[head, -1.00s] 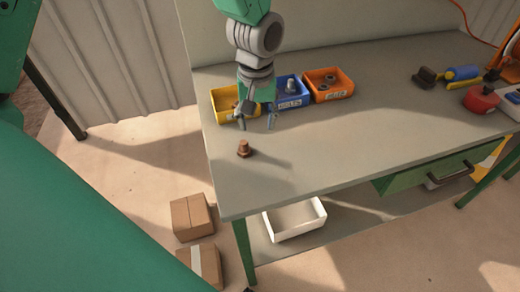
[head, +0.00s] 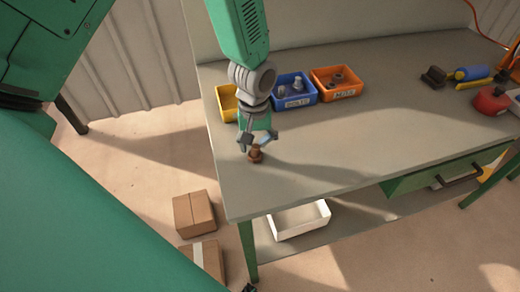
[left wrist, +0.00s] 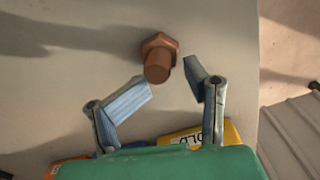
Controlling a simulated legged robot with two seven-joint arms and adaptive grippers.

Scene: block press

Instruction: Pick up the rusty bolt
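The rusty bolt (head: 255,154) stands upright on its head on the grey workbench (head: 330,140), near the bench's left edge. It also shows in the left wrist view (left wrist: 158,57), just beyond the fingertips. My left gripper (head: 259,143) hangs over the bench right behind the bolt. Its fingers are apart with nothing between them; in the left wrist view the open fingertips (left wrist: 168,92) are short of the bolt. My right gripper is not in view.
Yellow (head: 226,101), blue (head: 293,91) and orange (head: 337,84) bins stand behind the gripper; the blue and orange ones hold hardware. Tools and a red object (head: 491,101) lie at the right. A white tray (head: 300,220) sits on the lower shelf. The bench's middle is clear.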

